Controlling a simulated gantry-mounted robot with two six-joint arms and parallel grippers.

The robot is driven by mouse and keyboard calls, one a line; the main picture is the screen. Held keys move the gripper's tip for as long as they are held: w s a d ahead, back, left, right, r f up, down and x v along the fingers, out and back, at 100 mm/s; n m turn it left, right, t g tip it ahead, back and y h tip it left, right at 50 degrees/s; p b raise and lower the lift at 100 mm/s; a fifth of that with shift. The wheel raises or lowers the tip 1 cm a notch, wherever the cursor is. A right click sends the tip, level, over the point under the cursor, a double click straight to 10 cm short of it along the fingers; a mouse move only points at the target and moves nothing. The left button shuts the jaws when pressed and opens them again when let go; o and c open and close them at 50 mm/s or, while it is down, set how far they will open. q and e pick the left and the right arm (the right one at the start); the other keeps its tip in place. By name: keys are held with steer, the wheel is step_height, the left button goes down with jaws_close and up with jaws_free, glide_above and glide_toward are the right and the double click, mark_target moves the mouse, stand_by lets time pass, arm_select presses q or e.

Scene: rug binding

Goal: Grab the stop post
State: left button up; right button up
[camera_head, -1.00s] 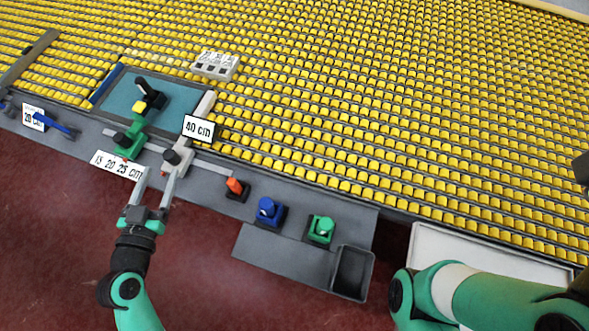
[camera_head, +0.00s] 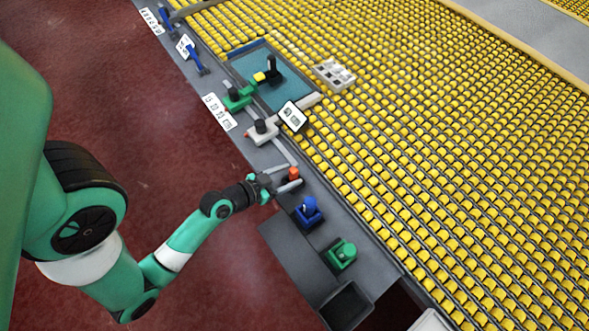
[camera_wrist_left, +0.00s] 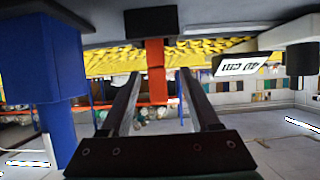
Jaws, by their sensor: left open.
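The orange stop post (camera_head: 293,173) stands in a small dark base on the grey bench strip. My left gripper (camera_head: 298,175) is open, with one finger on each side of the post. In the left wrist view, which appears upside down, the orange post (camera_wrist_left: 157,72) shows between the two open fingers (camera_wrist_left: 160,74), with gaps on both sides. Its black base (camera_wrist_left: 152,22) is at the top of that view. My right gripper is not in view.
A blue block tool (camera_head: 308,211) stands close beside the post, with a green one (camera_head: 341,253) and a dark open bin (camera_head: 346,306) beyond. On the other side are a white clamp (camera_head: 262,133) and a "40 cm" sign (camera_head: 291,116). Yellow-tufted rug lies behind.

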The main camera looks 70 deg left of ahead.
mark_target(300, 176)
arm_select(q)
steer(key=x, duration=0.2)
steer(key=b+x, duration=0.1)
steer(key=x, duration=0.2)
steer(key=shift+w+d+f, duration=0.1)
steer(key=shift+w+f, duration=0.1)
steer(key=shift+f, duration=0.2)
steer(key=shift+s, duration=0.1)
jaws_close()
